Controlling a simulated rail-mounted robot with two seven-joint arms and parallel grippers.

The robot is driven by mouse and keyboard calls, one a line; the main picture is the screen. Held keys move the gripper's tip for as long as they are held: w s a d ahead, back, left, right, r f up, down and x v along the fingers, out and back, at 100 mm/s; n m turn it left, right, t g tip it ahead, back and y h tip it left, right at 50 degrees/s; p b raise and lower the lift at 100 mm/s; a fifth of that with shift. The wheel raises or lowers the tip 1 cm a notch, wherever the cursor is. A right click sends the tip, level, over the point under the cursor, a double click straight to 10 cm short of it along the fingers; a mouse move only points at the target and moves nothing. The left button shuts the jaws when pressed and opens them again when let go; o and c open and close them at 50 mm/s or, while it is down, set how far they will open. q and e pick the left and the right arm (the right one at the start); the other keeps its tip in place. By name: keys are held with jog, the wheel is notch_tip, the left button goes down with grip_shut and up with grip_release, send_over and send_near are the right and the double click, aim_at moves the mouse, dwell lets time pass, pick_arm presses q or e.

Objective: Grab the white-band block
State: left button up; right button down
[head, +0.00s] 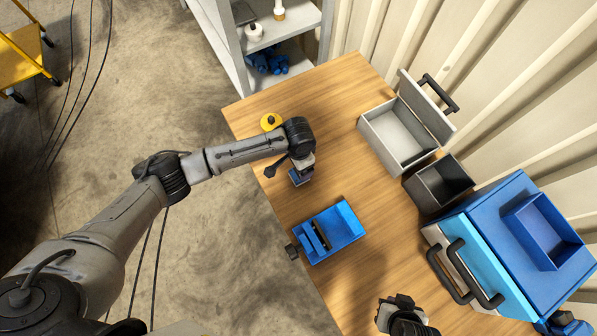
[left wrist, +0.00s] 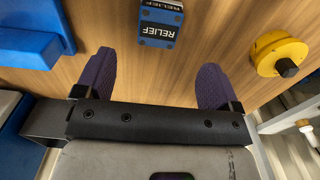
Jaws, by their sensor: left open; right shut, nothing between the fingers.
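A small blue block (head: 300,178) stands on the wooden table below my left gripper (head: 303,163) in the head view. In the left wrist view the blue block (left wrist: 158,32) carries dark labels with white RELIEF lettering; I cannot make out a separate white band. My left gripper (left wrist: 156,65) is open, with its two purple-padded fingers apart. The block lies beyond the fingertips, roughly centred between them, and nothing is held. My right gripper (head: 397,302) is shut and empty over the table's near right part, far from the block.
A blue fixture (head: 345,222) with dark parts sits nearer on the table. A yellow round piece with a black knob (head: 270,122) is beyond the block. A grey open box (head: 385,138), a dark bin (head: 421,192) and a blue case (head: 482,218) stand to the right. Mid-table is clear.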

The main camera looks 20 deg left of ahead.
pick_arm(q)
jog(key=shift+d+f, duration=0.15)
jog(key=shift+f, duration=4.55)
jog(key=shift+c, duration=0.4)
jog(key=c, duration=1.2)
